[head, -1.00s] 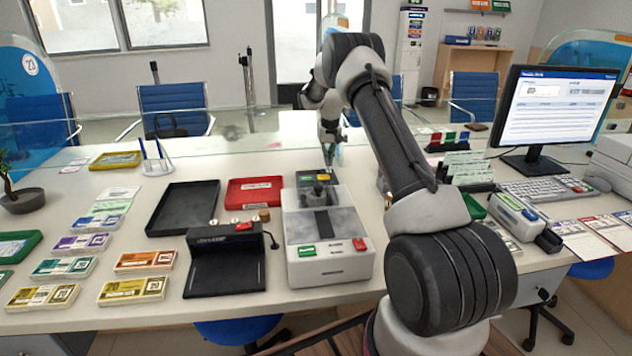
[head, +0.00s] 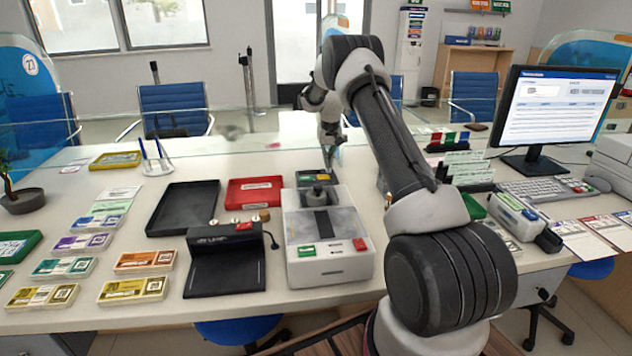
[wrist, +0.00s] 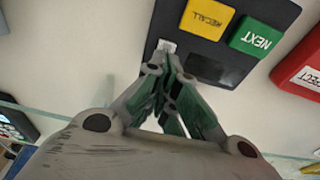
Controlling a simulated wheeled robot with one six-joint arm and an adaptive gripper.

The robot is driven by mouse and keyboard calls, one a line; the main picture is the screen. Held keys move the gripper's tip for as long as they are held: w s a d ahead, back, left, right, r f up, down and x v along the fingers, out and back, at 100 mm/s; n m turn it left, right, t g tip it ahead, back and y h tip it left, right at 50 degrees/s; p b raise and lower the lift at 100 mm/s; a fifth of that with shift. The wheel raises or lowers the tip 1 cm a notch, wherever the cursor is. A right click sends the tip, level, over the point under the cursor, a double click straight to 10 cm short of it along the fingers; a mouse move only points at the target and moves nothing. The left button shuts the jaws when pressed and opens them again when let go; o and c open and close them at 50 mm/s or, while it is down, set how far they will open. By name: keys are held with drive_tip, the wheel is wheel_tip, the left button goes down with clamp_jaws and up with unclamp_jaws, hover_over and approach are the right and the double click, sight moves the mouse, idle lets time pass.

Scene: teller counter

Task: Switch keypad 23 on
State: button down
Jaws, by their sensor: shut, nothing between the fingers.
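A dark keypad (wrist: 222,50) with a yellow RECALL button (wrist: 207,18) and a green NEXT button (wrist: 256,36) lies on the counter; no number on it is readable. In the head view the keypad (head: 304,180) sits behind the grey-white counting machine. A small white rocker-like piece (wrist: 167,46) is at the keypad's corner. My gripper (wrist: 170,62) is shut and empty, its tips right at this white piece; I cannot tell whether they touch it. In the head view my gripper (head: 329,160) is just above the keypad. A dark display window (wrist: 213,70) shows no legible digits.
A red tray (head: 255,191) lies left of the keypad; its edge shows in the wrist view (wrist: 301,72). The counting machine (head: 331,268) stands in front. A glass screen runs behind.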

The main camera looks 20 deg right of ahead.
drive_tip(key=shift+f, duration=0.7)
idle(0.3)
drive_tip(key=shift+r, duration=3.5)
